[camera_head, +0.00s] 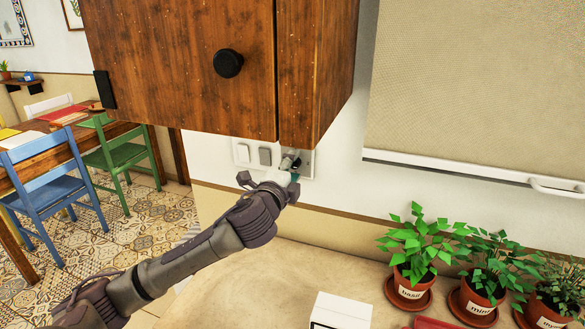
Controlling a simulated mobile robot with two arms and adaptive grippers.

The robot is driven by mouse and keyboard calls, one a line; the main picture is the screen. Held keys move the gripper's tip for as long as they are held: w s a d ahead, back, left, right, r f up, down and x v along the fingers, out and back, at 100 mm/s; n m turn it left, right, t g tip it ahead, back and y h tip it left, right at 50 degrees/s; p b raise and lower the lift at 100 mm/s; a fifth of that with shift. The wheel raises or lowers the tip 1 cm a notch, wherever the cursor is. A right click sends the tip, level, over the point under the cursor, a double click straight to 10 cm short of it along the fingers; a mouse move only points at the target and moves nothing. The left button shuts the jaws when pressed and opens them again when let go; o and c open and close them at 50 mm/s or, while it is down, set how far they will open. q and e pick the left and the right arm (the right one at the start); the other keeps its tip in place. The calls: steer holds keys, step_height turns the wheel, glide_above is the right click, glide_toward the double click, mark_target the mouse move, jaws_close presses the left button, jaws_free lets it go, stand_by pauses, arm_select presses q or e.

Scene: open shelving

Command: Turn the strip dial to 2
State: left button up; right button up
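A white wall strip (243,154) with grey switches is fixed to the wall just under the wooden cabinet. My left arm reaches up from the lower left, and my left gripper (288,168) is at the right part of the strip, where a small dark part shows between its fingers. The dial itself is mostly hidden by the gripper, and its number marks are too small to read. I cannot tell whether the fingers are closed on the dial. My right gripper does not show.
A wooden cabinet (180,65) with a black knob hangs directly above the gripper. Potted herbs, including one labelled basil (409,286), stand on the counter (290,265) at right. A white box (341,311) is at the front. A blind (475,80) covers the upper right.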

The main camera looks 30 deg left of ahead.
arm_select(q)
steer(key=v, duration=1.2)
steer(key=shift+s+f, duration=0.1)
stand_by(0.4)
